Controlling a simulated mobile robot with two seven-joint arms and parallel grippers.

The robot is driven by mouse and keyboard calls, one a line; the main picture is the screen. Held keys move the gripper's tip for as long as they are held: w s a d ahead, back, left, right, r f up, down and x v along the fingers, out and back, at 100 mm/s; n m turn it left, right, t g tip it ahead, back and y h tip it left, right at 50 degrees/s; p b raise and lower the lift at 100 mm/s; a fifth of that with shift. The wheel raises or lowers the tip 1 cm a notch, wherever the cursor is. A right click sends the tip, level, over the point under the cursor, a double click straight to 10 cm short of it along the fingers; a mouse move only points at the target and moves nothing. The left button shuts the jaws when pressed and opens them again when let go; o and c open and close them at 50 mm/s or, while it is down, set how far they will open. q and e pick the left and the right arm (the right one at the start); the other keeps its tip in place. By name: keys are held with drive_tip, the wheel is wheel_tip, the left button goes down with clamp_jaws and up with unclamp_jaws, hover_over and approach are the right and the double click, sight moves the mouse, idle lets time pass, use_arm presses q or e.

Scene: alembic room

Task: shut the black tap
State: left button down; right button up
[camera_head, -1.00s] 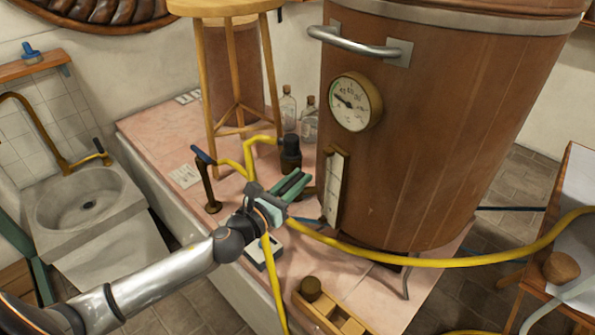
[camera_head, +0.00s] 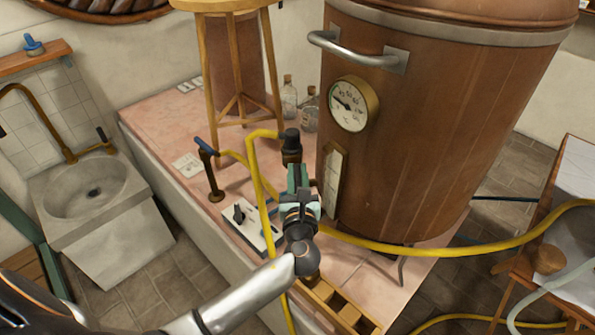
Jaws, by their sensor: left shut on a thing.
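The black tap (camera_head: 291,146) stands upright on the pink tiled platform, left of the copper vessel, with the yellow hose beside it. My left gripper (camera_head: 298,178) is directly in front of the tap, its teal fingers pointing away from me towards it. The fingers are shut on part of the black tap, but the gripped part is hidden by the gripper. The tap's dark top shows above the fingers. My right gripper is not in view.
A blue-handled tap (camera_head: 209,170) and a white box with a black knob (camera_head: 250,222) stand to the left. The copper vessel (camera_head: 430,130) is close on the right. The yellow hose (camera_head: 430,262) runs past the gripper. A wooden stool (camera_head: 240,105) stands behind.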

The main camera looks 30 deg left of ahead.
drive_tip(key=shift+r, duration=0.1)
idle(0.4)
use_arm(q)
drive_tip(key=c, duration=0.8)
unclamp_jaws()
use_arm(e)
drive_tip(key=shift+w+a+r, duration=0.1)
use_arm(q)
drive_tip(key=shift+o, duration=0.2)
